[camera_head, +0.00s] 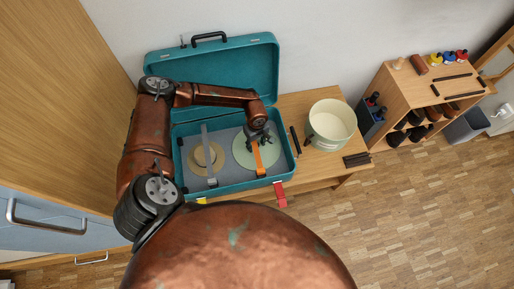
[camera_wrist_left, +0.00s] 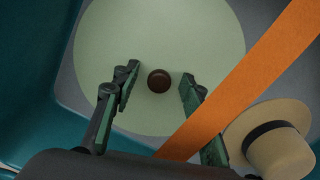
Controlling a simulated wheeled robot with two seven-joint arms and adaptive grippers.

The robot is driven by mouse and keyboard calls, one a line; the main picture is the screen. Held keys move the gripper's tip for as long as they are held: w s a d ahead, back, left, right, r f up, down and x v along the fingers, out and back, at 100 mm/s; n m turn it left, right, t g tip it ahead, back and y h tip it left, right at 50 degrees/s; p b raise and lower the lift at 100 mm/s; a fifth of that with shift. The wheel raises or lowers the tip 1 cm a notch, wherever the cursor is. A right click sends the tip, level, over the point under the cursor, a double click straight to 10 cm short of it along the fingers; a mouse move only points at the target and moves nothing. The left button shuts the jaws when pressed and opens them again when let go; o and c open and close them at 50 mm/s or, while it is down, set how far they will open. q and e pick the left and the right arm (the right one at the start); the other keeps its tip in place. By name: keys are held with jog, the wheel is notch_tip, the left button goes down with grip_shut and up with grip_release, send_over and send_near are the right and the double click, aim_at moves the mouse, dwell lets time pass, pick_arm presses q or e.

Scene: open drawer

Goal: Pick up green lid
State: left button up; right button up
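The green lid (camera_head: 242,155) is a pale green disc with a dark brown round knob (camera_wrist_left: 159,81). It lies in the right half of an open teal suitcase (camera_head: 225,188). An orange strap (camera_head: 258,158) crosses the suitcase over the lid's side; it also shows in the wrist view (camera_wrist_left: 245,80). My left gripper (camera_head: 261,137) is above the lid. In the wrist view its fingers (camera_wrist_left: 160,76) are open, one on each side of the knob, with visible gaps. Whether the fingertips reach knob height I cannot tell. My right gripper is out of view.
A straw hat (camera_head: 203,159) lies beside the lid, under a grey strap (camera_head: 209,150). The suitcase's raised cover (camera_head: 240,68) stands behind. A cream pot (camera_head: 331,124) and dark bars (camera_head: 356,160) are on the wooden table. A low shelf (camera_head: 405,85) stands at right.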

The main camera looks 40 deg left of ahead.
pick_arm(q)
grip_shut()
jog(key=shift+r, duration=0.1)
dwell(0.4)
